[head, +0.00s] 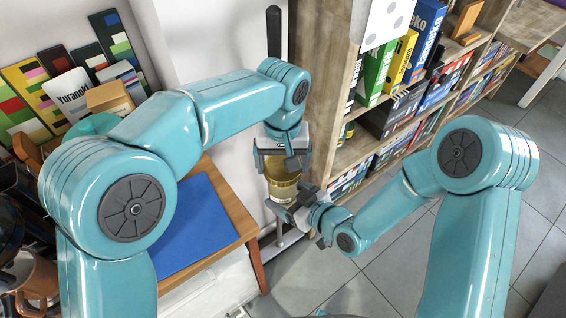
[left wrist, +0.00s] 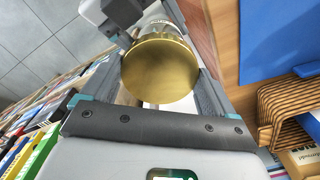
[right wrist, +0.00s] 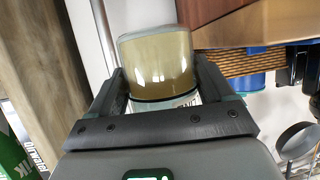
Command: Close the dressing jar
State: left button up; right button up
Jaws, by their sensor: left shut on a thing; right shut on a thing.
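The dressing jar (head: 283,188) is a gold-toned jar held in the air between my two grippers, beside the bookcase. My left gripper (head: 283,158) comes down from above and is shut at its top end. In the left wrist view the round gold lid (left wrist: 160,70) lies between the fingers, with part of a pale label behind it. My right gripper (head: 297,207) is shut on the jar body from the lower right. In the right wrist view the glossy olive-gold jar (right wrist: 160,65) sits between the fingers. I cannot tell whether the lid is fully seated.
A wooden bookcase (head: 325,70) with books and boxes stands close behind and right of the jar. A wooden desk (head: 240,215) with a blue mat (head: 195,225) lies to the left. A ribbed wooden holder (left wrist: 285,100) shows in the left wrist view. Tiled floor (head: 385,265) is clear at right.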

pick_arm(q)
jog(key=shift+f, duration=0.8)
jog(key=shift+f, duration=0.55)
jog(key=o, duration=0.8)
pick_arm(e)
grip_shut()
pick_arm(q)
jog(key=shift+r, duration=2.3)
